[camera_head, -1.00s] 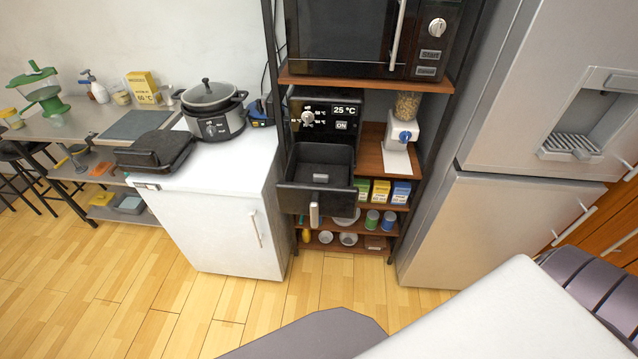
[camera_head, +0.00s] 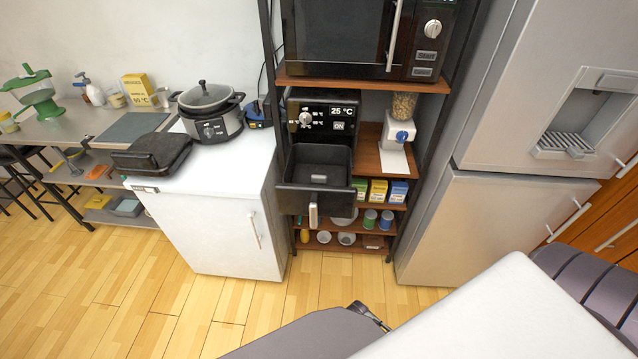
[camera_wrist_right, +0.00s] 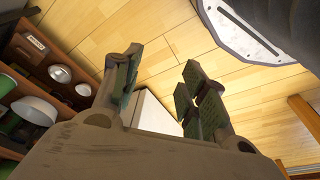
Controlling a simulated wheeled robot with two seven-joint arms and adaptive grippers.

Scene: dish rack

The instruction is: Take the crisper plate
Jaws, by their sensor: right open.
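The black air fryer (camera_head: 322,120) stands on a shelf of the rack with its drawer (camera_head: 298,198) pulled out, handle to the front. Inside the drawer is a dark floor with a small lighter mark; I cannot clearly make out the crisper plate there. My right gripper (camera_head: 370,316) shows only in part, low in the head view, in front of and below the drawer. In the right wrist view its two fingers (camera_wrist_right: 163,88) are apart with nothing between them. My left gripper is in neither view.
A white cabinet (camera_head: 215,230) with a slow cooker (camera_head: 212,112) and a black grill (camera_head: 150,153) stands left of the rack. A fridge (camera_head: 490,230) stands to the right. A microwave (camera_head: 345,40) is above. Small boxes, cans and bowls fill the lower shelves. The floor in front is clear.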

